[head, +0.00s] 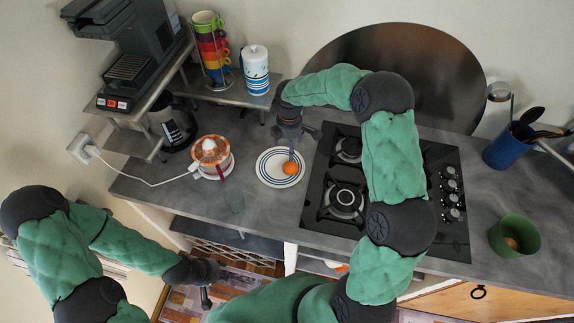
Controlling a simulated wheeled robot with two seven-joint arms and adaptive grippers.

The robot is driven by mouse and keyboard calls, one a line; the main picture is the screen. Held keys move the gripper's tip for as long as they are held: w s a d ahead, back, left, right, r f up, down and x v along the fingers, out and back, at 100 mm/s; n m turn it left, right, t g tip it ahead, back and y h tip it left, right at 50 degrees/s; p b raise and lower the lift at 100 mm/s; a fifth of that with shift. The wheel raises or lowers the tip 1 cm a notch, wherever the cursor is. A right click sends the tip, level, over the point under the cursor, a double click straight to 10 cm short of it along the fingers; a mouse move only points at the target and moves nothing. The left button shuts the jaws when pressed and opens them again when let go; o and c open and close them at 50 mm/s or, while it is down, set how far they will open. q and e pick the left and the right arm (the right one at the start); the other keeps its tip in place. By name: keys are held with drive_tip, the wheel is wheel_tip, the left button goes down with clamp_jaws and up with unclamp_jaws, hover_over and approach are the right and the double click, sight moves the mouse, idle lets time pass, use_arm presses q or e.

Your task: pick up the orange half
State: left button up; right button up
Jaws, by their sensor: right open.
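The orange half (290,168) lies on a white plate with blue rings (266,178), towards the plate's right side. My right gripper (292,150) is open and points down just behind and above the orange half. I cannot tell whether a fingertip touches it. My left gripper (206,297) hangs low in front of the counter, away from the plate. Its fingers are too small and dark to tell whether they are open.
A black gas hob (330,215) is close on the right. A shelf (235,92) with stacked cups stands behind. A green pot (514,236) is far right.

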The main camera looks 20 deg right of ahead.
drive_tip(key=shift+f, duration=0.85)
hover_over(291, 164)
drive_tip(key=w, duration=0.1)
drive_tip(key=f, duration=0.4)
drive_tip(key=shift+a+f, duration=0.15)
drive_tip(key=shift+a, duration=0.05)
drive_tip(key=f, duration=0.2)
drive_tip(key=s+f, duration=0.1)
drive_tip(key=f, duration=0.1)
drive_tip(key=shift+d+f, duration=0.1)
drive_tip(key=shift+d, duration=0.05)
drive_tip(key=shift+f, duration=0.55)
drive_tip(key=c, duration=1.3)
